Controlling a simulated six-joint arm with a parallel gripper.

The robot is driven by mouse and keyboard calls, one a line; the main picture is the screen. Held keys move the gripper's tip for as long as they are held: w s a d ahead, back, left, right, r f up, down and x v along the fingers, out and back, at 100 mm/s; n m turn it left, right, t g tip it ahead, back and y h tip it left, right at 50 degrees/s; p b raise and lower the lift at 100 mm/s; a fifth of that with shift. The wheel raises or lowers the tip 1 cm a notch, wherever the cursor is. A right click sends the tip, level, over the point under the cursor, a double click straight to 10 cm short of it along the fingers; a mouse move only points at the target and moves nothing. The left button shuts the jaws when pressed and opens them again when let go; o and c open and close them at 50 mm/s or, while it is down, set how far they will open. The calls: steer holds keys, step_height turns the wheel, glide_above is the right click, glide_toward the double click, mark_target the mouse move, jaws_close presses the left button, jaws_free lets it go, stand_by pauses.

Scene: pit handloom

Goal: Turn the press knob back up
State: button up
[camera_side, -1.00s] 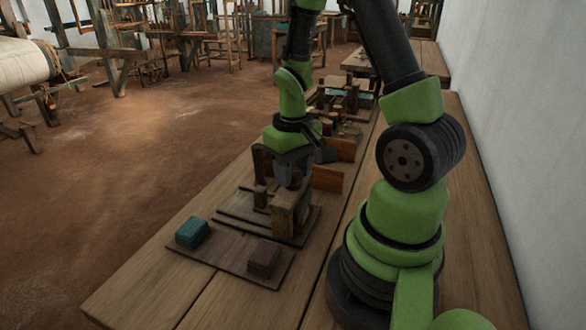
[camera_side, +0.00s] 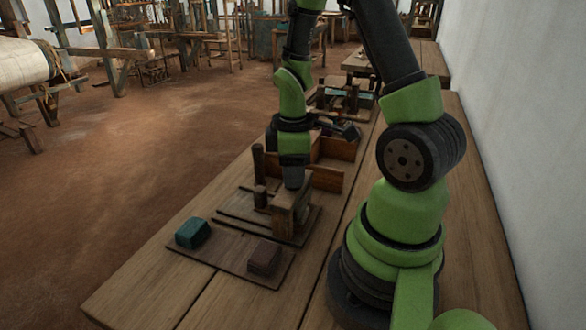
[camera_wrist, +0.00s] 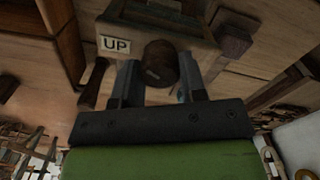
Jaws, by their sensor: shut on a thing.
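The wooden press (camera_side: 284,217) stands on the bench below my gripper (camera_side: 293,184) in the side view. In the wrist view the round, dark brown press knob (camera_wrist: 161,64) lies between the two fingers of my gripper (camera_wrist: 160,72), which is shut on it. A white label reading "UP" (camera_wrist: 115,44) is on the press to the left of the knob. The knob is hidden behind my gripper in the side view, and I cannot tell which way it is turned.
A dark board (camera_side: 222,255) in front of the press carries a teal block (camera_side: 193,233) and a brown block (camera_side: 264,258). An open wooden box (camera_side: 326,179) stands just behind the press. The near end of the bench (camera_side: 150,300) is clear.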

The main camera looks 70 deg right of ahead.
steer(key=n, duration=0.5)
steer(key=shift+s+n, duration=0.1)
steer(key=shift+n, duration=0.2)
stand_by(0.4)
steer(key=o, duration=0.9)
steer(key=shift+r, duration=0.1)
step_height(320, 180, up, 10)
steer(key=shift+f, duration=0.1)
